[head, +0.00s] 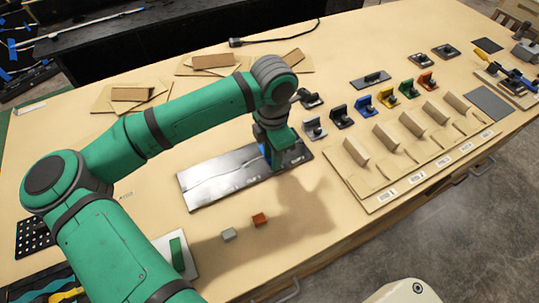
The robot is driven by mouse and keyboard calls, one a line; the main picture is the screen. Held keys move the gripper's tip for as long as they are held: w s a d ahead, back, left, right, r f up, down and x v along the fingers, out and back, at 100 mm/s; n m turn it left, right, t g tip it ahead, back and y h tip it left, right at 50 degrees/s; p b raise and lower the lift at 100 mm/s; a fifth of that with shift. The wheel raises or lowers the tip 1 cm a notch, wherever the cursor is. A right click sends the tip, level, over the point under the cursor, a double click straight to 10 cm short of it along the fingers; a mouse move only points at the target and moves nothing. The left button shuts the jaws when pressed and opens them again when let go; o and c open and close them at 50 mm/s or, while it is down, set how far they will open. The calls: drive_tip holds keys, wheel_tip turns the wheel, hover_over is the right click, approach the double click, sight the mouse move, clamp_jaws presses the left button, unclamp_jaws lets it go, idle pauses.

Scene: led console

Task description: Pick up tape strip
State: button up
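My gripper (277,157) points down over the right part of a dark grey metal plate (205,188) with white markings and wavy lines. A small blue patch (267,152) shows at the gripper's left side; I cannot tell whether it is tape or part of the gripper. The fingertips are too small and hidden to show whether they are open or shut. I cannot make out a tape strip with certainty. Contact between gripper and plate is also unclear.
A grey block (229,235) and an orange-red block (259,220) lie in front of the plate. Several coloured clamp-like pieces (363,104) and a wooden board with upright dividers (375,198) stand to the right. Cardboard pieces (130,95) lie behind.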

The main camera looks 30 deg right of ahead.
drive_tip(key=shift+c, duration=0.7)
clamp_jaws()
drive_tip(key=shift+d+r, duration=0.1)
drive_tip(key=shift+w+r, duration=0.1)
drive_tip(key=shift+r, duration=0.4)
wheel_tip(320, 180, up, 2)
drive_tip(key=shift+r, duration=0.15)
drive_tip(key=s+d+r, duration=0.2)
drive_tip(key=s+r, duration=1.1)
drive_tip(key=s, duration=0.1)
drive_tip(key=shift+r, duration=0.3)
